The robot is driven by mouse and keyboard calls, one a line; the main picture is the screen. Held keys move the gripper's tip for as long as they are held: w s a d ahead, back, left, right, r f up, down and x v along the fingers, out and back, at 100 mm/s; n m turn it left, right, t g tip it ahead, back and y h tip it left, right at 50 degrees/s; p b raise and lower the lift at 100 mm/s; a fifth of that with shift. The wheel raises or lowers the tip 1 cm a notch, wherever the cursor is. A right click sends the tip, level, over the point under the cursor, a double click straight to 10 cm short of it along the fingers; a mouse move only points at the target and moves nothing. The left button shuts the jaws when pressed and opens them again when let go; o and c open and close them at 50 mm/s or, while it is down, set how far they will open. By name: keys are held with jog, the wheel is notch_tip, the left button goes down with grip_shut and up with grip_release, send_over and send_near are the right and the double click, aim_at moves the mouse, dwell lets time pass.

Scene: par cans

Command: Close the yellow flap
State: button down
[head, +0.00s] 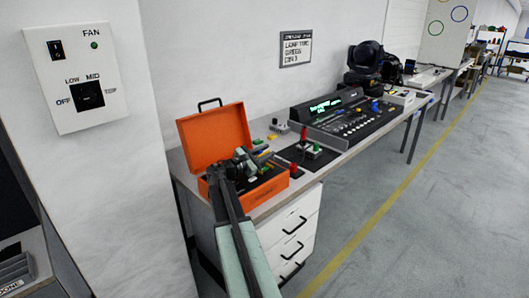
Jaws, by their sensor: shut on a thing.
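I cannot clearly pick out a yellow flap in the head view. A small yellow piece (262,158) shows just right of my gripper, and another yellow piece (271,137) lies behind it on the bench. My gripper (246,161) is over the open orange case (280,185), at the end of my arm reaching up from the bottom. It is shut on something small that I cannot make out. The orange lid (214,138) stands up behind the case. My arm hides part of the case's inside and front.
The bench carries a red-handled item (293,170), a lever box (312,151) and a lighting console (352,121) to the right. White drawers (292,235) stand below. A wall panel (84,78) is at the left. The grey floor at right is clear.

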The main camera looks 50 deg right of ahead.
jog(key=shift+s+m, duration=0.2)
jog(key=shift+m, duration=0.4)
jog(key=c, duration=1.4)
grip_release()
jog(key=shift+o, duration=0.2)
